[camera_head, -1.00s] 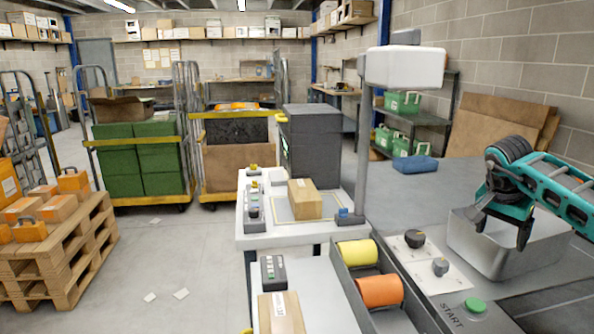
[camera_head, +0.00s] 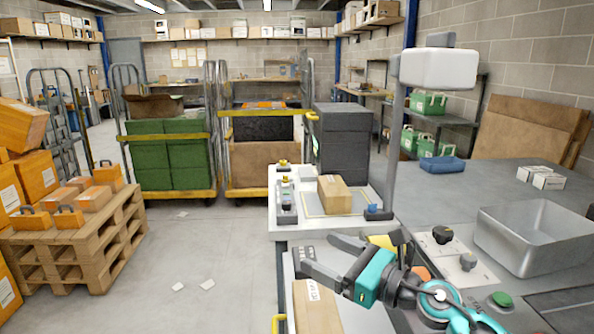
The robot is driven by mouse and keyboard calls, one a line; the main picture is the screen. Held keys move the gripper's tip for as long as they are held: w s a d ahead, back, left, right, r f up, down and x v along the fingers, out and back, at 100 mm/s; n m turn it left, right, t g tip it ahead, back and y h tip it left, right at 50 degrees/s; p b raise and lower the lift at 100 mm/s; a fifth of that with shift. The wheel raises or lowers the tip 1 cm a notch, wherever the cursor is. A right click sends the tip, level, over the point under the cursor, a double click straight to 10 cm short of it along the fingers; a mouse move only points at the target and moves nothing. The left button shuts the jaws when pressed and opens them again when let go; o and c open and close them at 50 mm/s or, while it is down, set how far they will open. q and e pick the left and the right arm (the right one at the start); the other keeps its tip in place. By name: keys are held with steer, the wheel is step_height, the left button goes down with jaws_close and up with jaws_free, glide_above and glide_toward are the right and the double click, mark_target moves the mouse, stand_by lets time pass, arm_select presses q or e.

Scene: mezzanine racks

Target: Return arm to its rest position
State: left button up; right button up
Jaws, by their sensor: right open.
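My right gripper (camera_head: 318,256) is teal and grey, with two dark grey fingers spread apart and nothing between them. It points left, in front of the bench edge. My right arm comes in from the lower right and covers most of the yellow roll (camera_head: 381,241) and the orange roll (camera_head: 422,272). A cardboard box (camera_head: 314,310) on the near bench shows just below the fingers; I cannot tell the height between them. My left gripper is not in view.
A metal bin (camera_head: 535,238) stands empty on the grey table at right, near a green button (camera_head: 502,299) and two dark knobs. A grey post with a white head (camera_head: 438,68) rises from the bench. A pallet (camera_head: 80,245) with orange boxes stands at left.

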steer(key=s+d+f+m+t+h, duration=0.1)
steer(key=s+d+f+m+h, duration=0.3)
steer(key=m, duration=0.7)
steer(key=s+d+f+m+t+h, duration=0.15)
steer(key=d+m+h, duration=0.4)
steer(key=m, duration=0.65)
steer(key=s+d+f+m+t+h, duration=0.2)
steer(key=s+d+f+m+h, duration=0.3)
steer(key=m, duration=0.6)
steer(key=s+f+m+g, duration=0.4)
steer(key=s+m+g, duration=0.2)
steer(key=s, duration=0.5)
steer(key=s+f+m+g, duration=0.5)
steer(key=s+m+g, duration=0.15)
steer(key=s, duration=0.45)
steer(key=w+a+f+n+t+y, duration=0.1)
steer(key=w+a+f+t+y, duration=0.1)
steer(key=w+f+t, duration=0.5)
steer(key=shift+w+a+f, duration=0.3)
steer(key=shift+a+f, duration=0.05)
steer(key=shift+f, duration=0.6)
steer(key=shift+n, duration=0.25)
steer(key=shift+c, duration=0.2)
